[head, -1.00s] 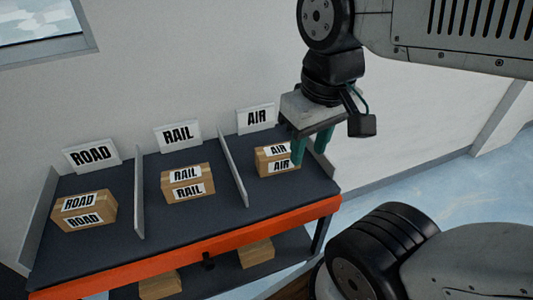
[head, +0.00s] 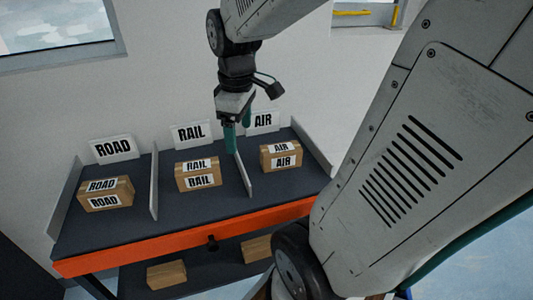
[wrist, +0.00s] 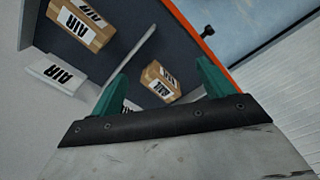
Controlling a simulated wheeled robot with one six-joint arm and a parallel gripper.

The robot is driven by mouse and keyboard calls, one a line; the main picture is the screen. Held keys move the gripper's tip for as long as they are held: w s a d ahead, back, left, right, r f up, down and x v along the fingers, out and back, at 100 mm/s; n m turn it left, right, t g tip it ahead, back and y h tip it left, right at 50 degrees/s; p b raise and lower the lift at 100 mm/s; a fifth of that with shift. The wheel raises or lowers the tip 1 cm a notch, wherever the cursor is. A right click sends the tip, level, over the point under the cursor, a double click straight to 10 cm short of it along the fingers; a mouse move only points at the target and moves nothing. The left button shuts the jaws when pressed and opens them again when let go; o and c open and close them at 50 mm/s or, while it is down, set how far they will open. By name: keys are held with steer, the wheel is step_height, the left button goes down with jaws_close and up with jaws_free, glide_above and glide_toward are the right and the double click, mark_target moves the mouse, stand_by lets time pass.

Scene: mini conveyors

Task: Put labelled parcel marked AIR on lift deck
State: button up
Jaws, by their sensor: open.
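The AIR parcel (head: 281,155) is a brown box with white AIR labels, standing in the right bay of the shelf in the head view. In the wrist view the AIR parcel (wrist: 78,29) is at the upper left, off to one side of the fingers. My gripper (head: 239,135) is open and empty, its green fingers up near the divider between the RAIL and AIR bays. In the wrist view another labelled parcel, apparently the RAIL one (wrist: 160,81), shows between the fingertips, farther off. No lift deck is in view.
The RAIL parcel (head: 198,175) and the ROAD parcel (head: 105,194) stand in the other bays. Thin upright dividers (head: 154,187) separate the bays, with name signs (head: 191,134) behind. Brown boxes (head: 166,274) lie on the lower shelf, under the orange front edge (head: 185,238).

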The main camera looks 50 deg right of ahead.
steer(key=w+d+f+n, duration=0.3)
steer(key=d+f, duration=0.2)
steer(key=d, duration=0.4)
steer(key=n, duration=0.3)
glide_above(281, 148)
steer(key=shift+g, duration=0.3)
step_height(281, 148, down, 6)
steer(key=shift+w+a+r, duration=0.1)
steer(key=shift+a+r, duration=0.05)
steer(key=f, duration=0.8)
steer(key=shift+d, duration=0.3)
steer(key=c, duration=1.4)
steer(key=shift+o, duration=0.2)
steer(key=shift+r, duration=0.1)
